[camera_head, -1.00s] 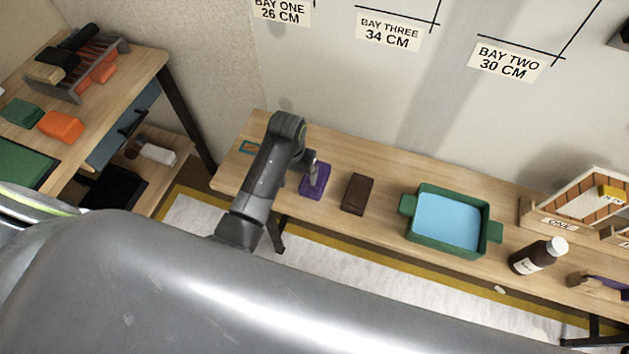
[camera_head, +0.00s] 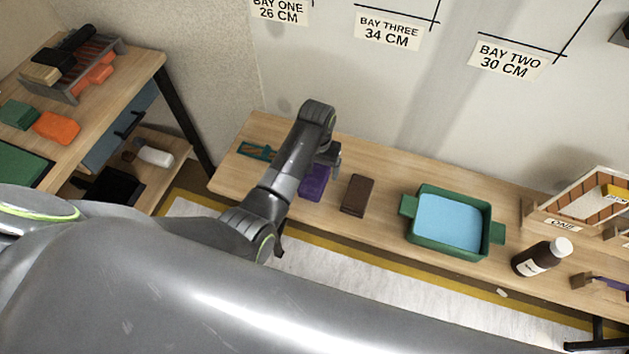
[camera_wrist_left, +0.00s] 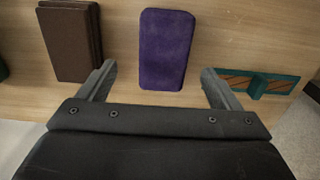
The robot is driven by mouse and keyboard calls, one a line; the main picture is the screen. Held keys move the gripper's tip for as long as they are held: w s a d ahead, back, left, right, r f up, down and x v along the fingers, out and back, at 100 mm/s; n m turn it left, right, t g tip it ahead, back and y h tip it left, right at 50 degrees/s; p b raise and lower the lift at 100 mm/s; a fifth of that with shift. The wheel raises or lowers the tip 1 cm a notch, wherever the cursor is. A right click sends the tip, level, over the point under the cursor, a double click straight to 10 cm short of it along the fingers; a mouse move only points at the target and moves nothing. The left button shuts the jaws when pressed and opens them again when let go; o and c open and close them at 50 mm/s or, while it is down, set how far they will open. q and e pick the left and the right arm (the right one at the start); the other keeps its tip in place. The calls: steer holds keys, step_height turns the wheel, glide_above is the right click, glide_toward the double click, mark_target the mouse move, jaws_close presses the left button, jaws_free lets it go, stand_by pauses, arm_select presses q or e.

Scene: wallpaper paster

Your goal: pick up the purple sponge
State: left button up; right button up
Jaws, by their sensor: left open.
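The purple sponge (camera_head: 313,185) lies flat on the long wooden table, partly covered by my left arm in the head view. In the left wrist view the purple sponge (camera_wrist_left: 166,50) shows whole, in front of and between the two fingers. My left gripper (camera_head: 325,158) is over the sponge in the head view. In the left wrist view the left gripper (camera_wrist_left: 160,88) is open and empty, with a finger on each side of the sponge's near end. I cannot tell its exact height above the table. My right gripper is not in view.
A brown block (camera_head: 357,195) lies right of the sponge, close to one finger. A teal-edged tool (camera_head: 256,151) lies left. The wall is behind the table.

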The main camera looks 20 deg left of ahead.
mark_target(314, 177)
arm_select(q)
steer(key=shift+a+f+b, duration=0.15)
steer(key=shift+f+b, duration=0.1)
steer(key=shift+f, duration=1.3)
steer(key=shift+a+f+b, duration=0.1)
steer(key=shift+f+b, duration=0.1)
steer(key=shift+f, duration=1.35)
steer(key=c, duration=1.1)
step_height(314, 177, up, 10)
steer(key=shift+r+p, duration=0.1)
steer(key=shift+p, duration=0.8)
steer(key=shift+c, duration=0.2)
steer(key=o, duration=0.5)
steer(key=c, duration=0.4)
